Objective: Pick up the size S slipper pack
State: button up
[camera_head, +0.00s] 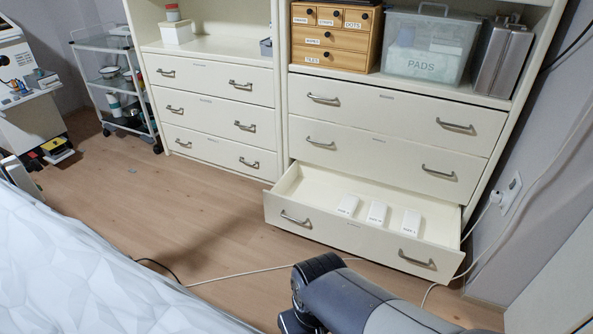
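Three white packs lie apart in a row inside the open bottom drawer (308,198) of the right cabinet. They are the left pack (348,205), the middle pack (376,213) and the right pack (411,221). Each has small dark print near its lower end. The print is too small to tell for sure which pack is size S. My arm reaches in at the bottom of the head view, in front of the drawer. The fingers of my gripper do not show.
The other drawers are shut. A clear box marked PADS (428,48) and a wooden drawer box (335,38) stand above. A white cable (250,272) crosses the floor before the drawer. A bed (85,270) fills the lower left. A cart (115,85) stands back left.

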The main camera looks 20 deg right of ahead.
aim_at(347, 205)
jog(key=z, duration=1.3)
